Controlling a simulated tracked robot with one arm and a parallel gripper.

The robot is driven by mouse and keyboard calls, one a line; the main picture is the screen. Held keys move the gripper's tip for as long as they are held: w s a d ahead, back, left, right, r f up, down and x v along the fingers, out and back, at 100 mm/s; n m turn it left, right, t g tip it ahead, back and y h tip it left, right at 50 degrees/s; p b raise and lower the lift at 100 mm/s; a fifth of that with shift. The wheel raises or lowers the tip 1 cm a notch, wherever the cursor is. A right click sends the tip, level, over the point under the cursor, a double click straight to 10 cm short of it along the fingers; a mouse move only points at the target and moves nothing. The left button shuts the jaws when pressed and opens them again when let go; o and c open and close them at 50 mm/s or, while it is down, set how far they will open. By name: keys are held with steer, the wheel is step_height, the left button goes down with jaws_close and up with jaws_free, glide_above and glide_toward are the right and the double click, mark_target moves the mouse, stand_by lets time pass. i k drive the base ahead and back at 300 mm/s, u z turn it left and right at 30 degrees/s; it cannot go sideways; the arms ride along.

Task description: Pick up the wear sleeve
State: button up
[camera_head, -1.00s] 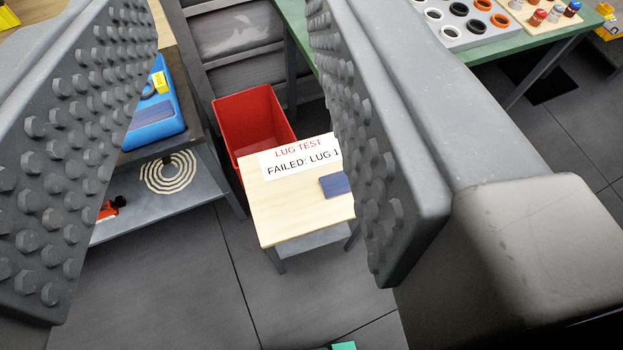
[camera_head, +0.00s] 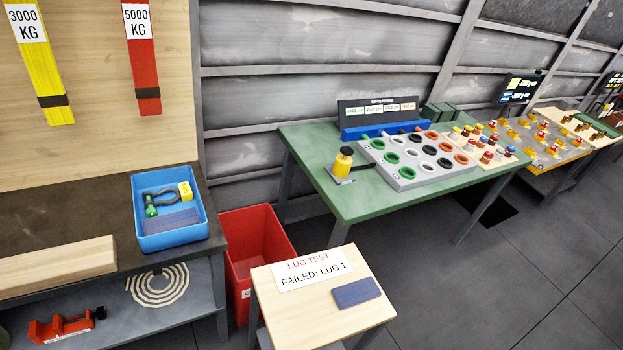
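I cannot tell which thing is the wear sleeve; nothing in view is labelled so. A grey tray (camera_head: 424,177) on the green table (camera_head: 352,203) holds several rings in green, white, black and orange. A small yellow cylinder (camera_head: 343,161) stands on a grey plate at the left of that table. Several small red, blue and yellow parts stand on a pale board (camera_head: 517,161) at the table's right. My gripper is not in view now.
A wooden stand (camera_head: 335,318) with a "LUG TEST" sign (camera_head: 312,268) and a blue pad (camera_head: 356,292) is in front. A red bin (camera_head: 262,233) is behind it. A blue tray (camera_head: 176,240) with a shackle sits on the left bench. Floor at right (camera_head: 480,290) is clear.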

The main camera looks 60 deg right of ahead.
mark_target(345, 297)
steer(key=u, duration=1.85)
steer(key=k, duration=1.9)
steer(key=z, duration=1.65)
steer(key=i, duration=1)
steer(key=u, duration=0.05)
